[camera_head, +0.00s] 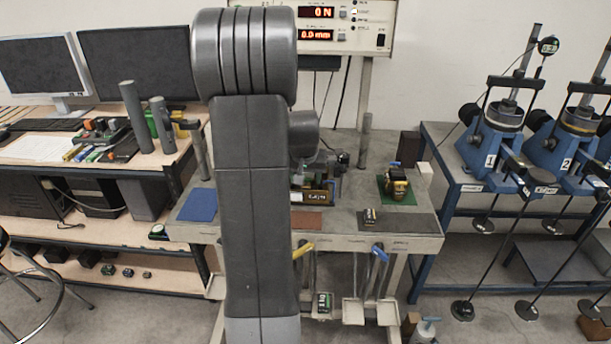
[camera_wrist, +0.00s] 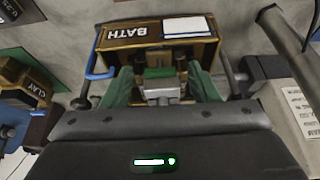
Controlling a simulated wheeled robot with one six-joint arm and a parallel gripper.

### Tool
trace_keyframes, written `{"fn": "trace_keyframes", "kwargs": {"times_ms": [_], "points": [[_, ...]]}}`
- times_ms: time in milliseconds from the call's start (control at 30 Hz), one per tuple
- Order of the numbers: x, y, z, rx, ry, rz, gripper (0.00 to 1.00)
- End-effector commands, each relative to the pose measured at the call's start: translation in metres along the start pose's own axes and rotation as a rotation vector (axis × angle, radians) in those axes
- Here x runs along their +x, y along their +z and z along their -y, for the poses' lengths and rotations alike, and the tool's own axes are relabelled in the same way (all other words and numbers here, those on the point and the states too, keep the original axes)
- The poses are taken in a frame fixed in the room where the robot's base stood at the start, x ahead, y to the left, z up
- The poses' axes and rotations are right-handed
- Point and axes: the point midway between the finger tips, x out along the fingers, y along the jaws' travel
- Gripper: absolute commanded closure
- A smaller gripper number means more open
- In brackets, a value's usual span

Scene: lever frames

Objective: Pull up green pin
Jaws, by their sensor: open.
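In the wrist view, a small green block (camera_wrist: 159,73), which looks like the green pin, sits on a grey metal piece in front of a brown box marked BATH (camera_wrist: 140,33). The two dark green fingers of my gripper (camera_wrist: 160,69) stand apart, one on each side of the green block and the metal piece, with gaps between. The gripper is open and holds nothing. In the head view, my arm covers much of the bench middle. The green pin and my fingertips cannot be made out there.
The BATH box has a white panel (camera_wrist: 188,26) and a blue handle (camera_wrist: 97,60). A box marked CLAY (camera_wrist: 32,90) is at the left. In the head view, the grey bench (camera_head: 345,238) carries a blue mat (camera_head: 197,204) and a green mat (camera_head: 384,190). Blue machines (camera_head: 488,138) stand at right.

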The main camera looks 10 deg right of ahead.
Motion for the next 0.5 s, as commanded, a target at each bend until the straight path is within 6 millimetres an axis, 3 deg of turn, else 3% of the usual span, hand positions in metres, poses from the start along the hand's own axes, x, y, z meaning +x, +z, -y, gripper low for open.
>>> {"fn": "trace_keyframes", "kwargs": {"times_ms": [200,467,500], "points": [[0.0002,0.0000,-0.0001,0.000,0.000,0.000,0.47],[0.0000,-0.0001,-0.0001,0.000,0.000,0.000,0.98],[0.0000,-0.0001,-0.0001,0.000,0.000,0.000,1.00]]}}
